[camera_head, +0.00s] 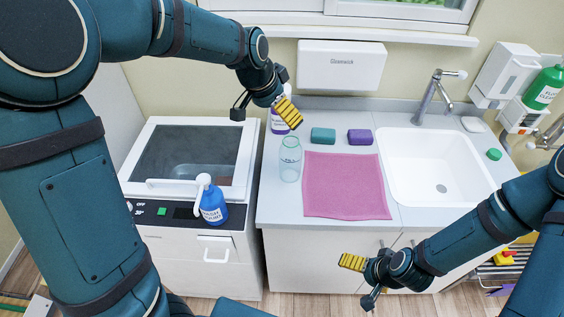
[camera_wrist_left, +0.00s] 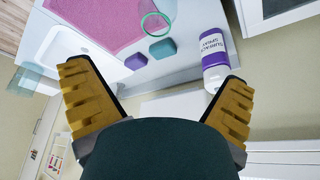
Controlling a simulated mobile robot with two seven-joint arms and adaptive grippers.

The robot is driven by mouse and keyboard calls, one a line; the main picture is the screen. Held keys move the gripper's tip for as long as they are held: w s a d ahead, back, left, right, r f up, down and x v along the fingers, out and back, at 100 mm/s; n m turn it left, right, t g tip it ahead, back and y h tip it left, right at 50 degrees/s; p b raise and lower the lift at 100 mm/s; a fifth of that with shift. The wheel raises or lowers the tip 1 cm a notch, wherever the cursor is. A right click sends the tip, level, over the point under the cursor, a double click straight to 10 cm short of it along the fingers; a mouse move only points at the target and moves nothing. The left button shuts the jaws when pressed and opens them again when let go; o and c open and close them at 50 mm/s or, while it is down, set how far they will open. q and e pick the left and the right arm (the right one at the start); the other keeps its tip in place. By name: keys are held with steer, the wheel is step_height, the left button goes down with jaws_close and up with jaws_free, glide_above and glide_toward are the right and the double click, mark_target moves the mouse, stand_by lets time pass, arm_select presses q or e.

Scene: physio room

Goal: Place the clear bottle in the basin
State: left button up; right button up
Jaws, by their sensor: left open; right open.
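The clear bottle (camera_head: 290,158) stands upright on the counter, left of the pink towel; in the left wrist view the clear bottle (camera_wrist_left: 155,25) shows as a greenish ring at the top. The white basin (camera_head: 437,165) is sunk into the counter right of the towel, with nothing in it but its drain; part of the basin shows in the left wrist view (camera_wrist_left: 62,45). My left gripper (camera_head: 266,111) is open and empty, above and behind the bottle, near the wall. My right gripper (camera_head: 358,281) is open and empty, low in front of the cabinet.
A surface spray bottle (camera_wrist_left: 213,55) stands behind the clear bottle, partly hidden by my left gripper. Teal (camera_head: 323,135) and purple (camera_head: 360,137) blocks sit behind the pink towel (camera_head: 345,185). A tap (camera_head: 432,97) rises behind the basin. A blue bottle (camera_head: 212,205) stands on the left unit.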

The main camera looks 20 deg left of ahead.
mark_target(293, 142)
arm_select(q)
steer(key=shift+s+d+b+x, duration=0.1)
steer(key=shift+b+x, duration=0.2)
steer(key=shift+x, duration=2)
steer(key=shift+s+d+b+x, duration=0.15)
steer(key=shift+b+x, duration=0.2)
steer(key=shift+x, duration=2)
steer(key=shift+s+b+x, duration=0.1)
steer(key=shift+b+x, duration=0.2)
steer(key=shift+x, duration=2)
steer(key=shift+s, duration=0.1)
steer(key=c, duration=1.6)
